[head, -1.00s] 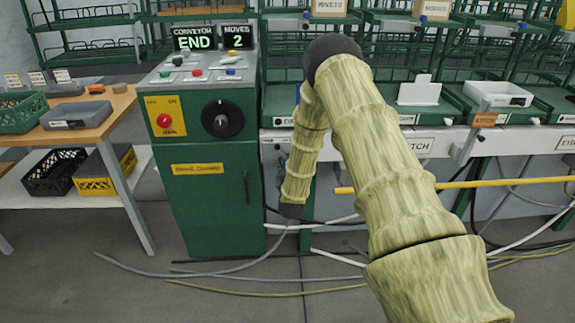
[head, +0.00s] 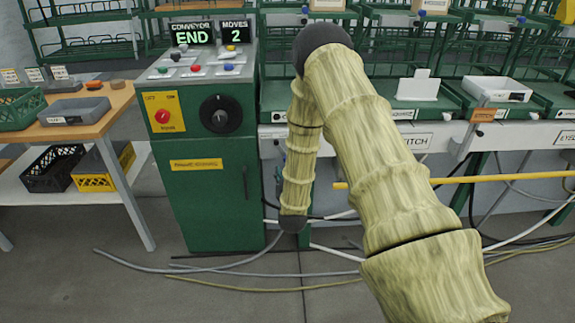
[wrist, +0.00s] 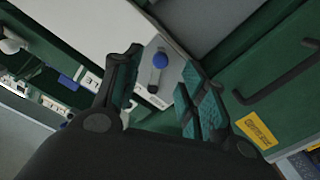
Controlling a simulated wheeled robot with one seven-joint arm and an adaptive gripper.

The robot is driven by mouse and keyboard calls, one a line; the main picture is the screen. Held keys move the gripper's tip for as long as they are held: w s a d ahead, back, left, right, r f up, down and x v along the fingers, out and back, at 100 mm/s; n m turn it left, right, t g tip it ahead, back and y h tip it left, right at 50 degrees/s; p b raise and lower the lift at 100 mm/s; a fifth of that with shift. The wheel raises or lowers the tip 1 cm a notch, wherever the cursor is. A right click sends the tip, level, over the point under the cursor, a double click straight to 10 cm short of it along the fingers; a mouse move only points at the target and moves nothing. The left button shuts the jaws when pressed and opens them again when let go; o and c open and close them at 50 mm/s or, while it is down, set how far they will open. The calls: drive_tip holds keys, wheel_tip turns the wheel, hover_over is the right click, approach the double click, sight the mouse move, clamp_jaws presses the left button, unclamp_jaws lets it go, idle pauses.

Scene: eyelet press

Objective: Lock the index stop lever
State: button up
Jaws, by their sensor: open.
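My gripper (wrist: 163,70) is open, with one dark teal finger on each side of the lever in the picture. I see no contact, and the depth between fingertips and lever is hard to judge. A small white plate with dark marks lies just below the lever. In the head view my own arm hides the gripper and the lever.
A green control cabinet (head: 208,210) stands left of my arm; its black handle (wrist: 280,75) and yellow label (wrist: 257,130) show close by in the wrist view. A yellow pipe (head: 470,180) runs at right. Cables (head: 200,268) lie on the floor.

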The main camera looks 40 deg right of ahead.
drive_tip(key=shift+v, duration=2.35)
drive_tip(key=shift+f, duration=0.1)
drive_tip(key=s+a+f+n+g+y, duration=0.1)
drive_tip(key=s+a+f+g+y, duration=0.6)
drive_tip(key=s+a+f, duration=1.15)
drive_tip(key=s+a+f+g+y, duration=0.25)
drive_tip(key=s+f+g, duration=0.2)
drive_tip(key=s, duration=0.55)
drive_tip(key=s+a+f+g, duration=0.1)
drive_tip(key=s+a+g, duration=0.3)
drive_tip(key=s, duration=1)
wheel_tip(320, 180, up, 16)
drive_tip(key=p, duration=1.7)
drive_tip(key=shift+w, duration=0.4)
